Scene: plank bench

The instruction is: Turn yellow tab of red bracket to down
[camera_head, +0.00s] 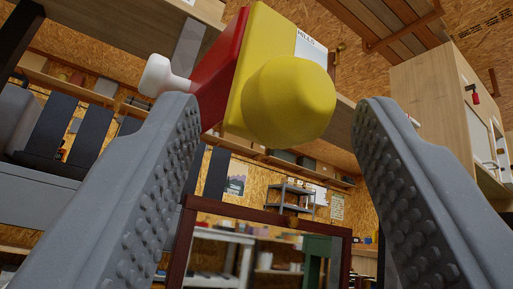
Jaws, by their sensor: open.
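The red bracket (216,72) is at the top middle, seen at an angle and partly hidden behind a yellow block. The yellow tab (288,98) has a rounded end facing me, in front of that upright yellow block. A white rounded knob (157,75) sticks out to the left of the red part. My gripper (277,108) is open, with one grey studded finger on each side. The yellow rounded end appears between the fingertips, with a visible gap to the right finger. The left fingertip overlaps the red part's lower edge in view; I cannot tell whether they touch.
A wooden panel (405,25) is overhead. A pale wooden cabinet (430,75) stands at the right. A dark red-brown frame (265,212) crosses below the tab. Shelves and a white table (215,240) are farther back. The space between my fingers below the tab looks open.

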